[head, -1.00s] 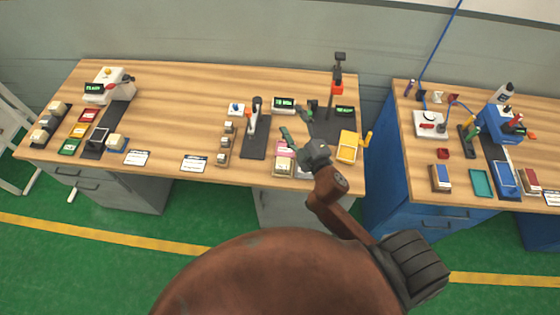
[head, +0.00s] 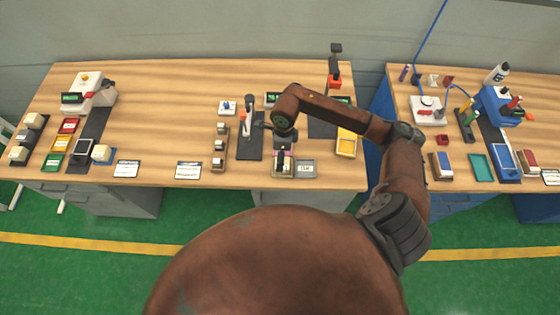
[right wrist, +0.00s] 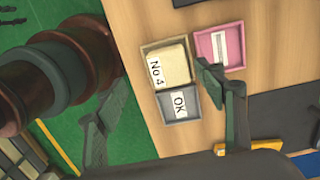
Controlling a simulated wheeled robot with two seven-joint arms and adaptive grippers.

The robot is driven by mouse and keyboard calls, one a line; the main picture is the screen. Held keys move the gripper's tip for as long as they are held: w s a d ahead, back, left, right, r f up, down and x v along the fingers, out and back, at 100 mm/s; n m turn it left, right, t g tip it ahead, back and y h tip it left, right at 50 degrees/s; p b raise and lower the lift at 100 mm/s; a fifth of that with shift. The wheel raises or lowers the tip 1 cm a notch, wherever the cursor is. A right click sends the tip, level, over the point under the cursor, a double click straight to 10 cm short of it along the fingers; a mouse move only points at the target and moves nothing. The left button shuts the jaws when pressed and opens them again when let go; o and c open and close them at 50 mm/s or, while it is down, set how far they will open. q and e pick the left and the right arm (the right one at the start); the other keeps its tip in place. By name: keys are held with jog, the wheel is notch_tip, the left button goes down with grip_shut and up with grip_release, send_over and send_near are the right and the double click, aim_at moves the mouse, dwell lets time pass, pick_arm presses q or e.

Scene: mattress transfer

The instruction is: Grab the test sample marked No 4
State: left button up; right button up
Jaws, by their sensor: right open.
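The sample marked No 4 (right wrist: 168,68) is a beige block with a white label. My left gripper is not in view.
The OK tray also shows in the head view (head: 306,168). A yellow bin (head: 346,144) stands to its right. A rack (head: 219,165) of small blocks and a black-based tool (head: 249,130) stand to the left.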

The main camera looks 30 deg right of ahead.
jog(key=shift+w+d+f+h, duration=0.15)
jog(key=shift+d+h, duration=0.25)
jog(key=shift+d, duration=0.4)
jog(key=shift+d+f, duration=0.15)
jog(key=shift+f, duration=0.15)
jog(key=f, duration=0.4)
jog(key=f+p, duration=0.1)
jog(key=f, duration=0.1)
jog(key=shift+a+f, duration=0.3)
jog(key=shift+f, duration=0.1)
jog(key=shift+c, duration=0.2)
jog(key=c, duration=1.2)
jog(key=shift+o, duration=0.2)
jog(key=shift+r, duration=0.1)
